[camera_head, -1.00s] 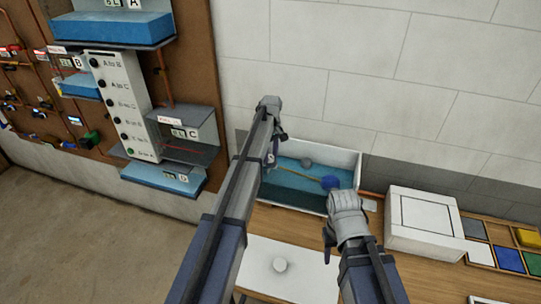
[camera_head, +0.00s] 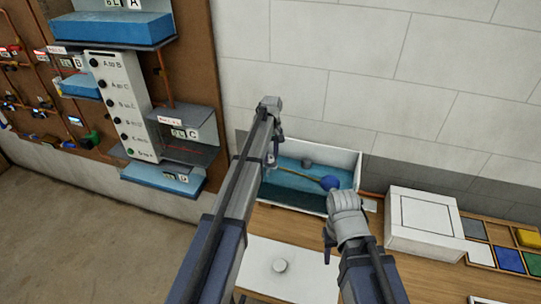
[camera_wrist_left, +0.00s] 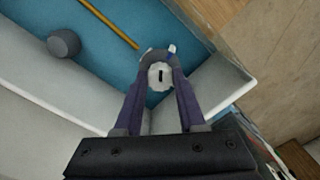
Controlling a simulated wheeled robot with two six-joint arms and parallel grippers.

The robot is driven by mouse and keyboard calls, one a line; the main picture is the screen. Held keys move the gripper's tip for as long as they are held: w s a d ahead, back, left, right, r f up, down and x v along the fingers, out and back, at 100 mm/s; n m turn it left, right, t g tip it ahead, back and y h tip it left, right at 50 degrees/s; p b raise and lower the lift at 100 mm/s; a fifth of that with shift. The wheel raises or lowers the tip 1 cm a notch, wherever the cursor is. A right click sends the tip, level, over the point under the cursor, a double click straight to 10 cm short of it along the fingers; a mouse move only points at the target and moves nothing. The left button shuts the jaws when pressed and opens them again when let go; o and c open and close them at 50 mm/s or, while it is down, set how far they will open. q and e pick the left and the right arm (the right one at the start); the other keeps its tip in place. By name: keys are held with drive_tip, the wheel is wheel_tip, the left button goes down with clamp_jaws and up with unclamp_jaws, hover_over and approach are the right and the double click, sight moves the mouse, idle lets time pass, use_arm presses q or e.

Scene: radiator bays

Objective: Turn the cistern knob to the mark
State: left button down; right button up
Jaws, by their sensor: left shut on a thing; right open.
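The cistern (camera_head: 345,160) is an open white box with blue inside, standing against the wall. A yellow rod (camera_head: 303,175) crosses it to a blue ball (camera_head: 330,184). My left gripper (camera_head: 271,160) reaches down at the cistern's left end. In the left wrist view its fingers are shut on a pale round knob (camera_wrist_left: 160,76) with a dark slot-like line on its face. The mark for the knob cannot be made out. My right gripper (camera_head: 328,244) is open above the bench, in front of the cistern; its fingers are mostly hidden.
A grey cylinder (camera_wrist_left: 63,44) stands inside the cistern. A white box (camera_head: 425,222) and a tray of coloured compartments (camera_head: 482,253) are to the right. Shelves and pipes (camera_head: 110,100) fill the left wall.

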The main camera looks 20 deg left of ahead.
sight(271, 157)
use_arm(q)
drive_tip(key=m, duration=0.5)
drive_tip(key=shift+s, duration=0.1)
drive_tip(key=shift+m, duration=0.4)
idle(0.3)
drive_tip(key=c, duration=0.5)
unclamp_jaws()
wheel_tip(271, 157, up, 8)
drive_tip(key=p, duration=0.8)
drive_tip(key=shift+f, duration=0.1)
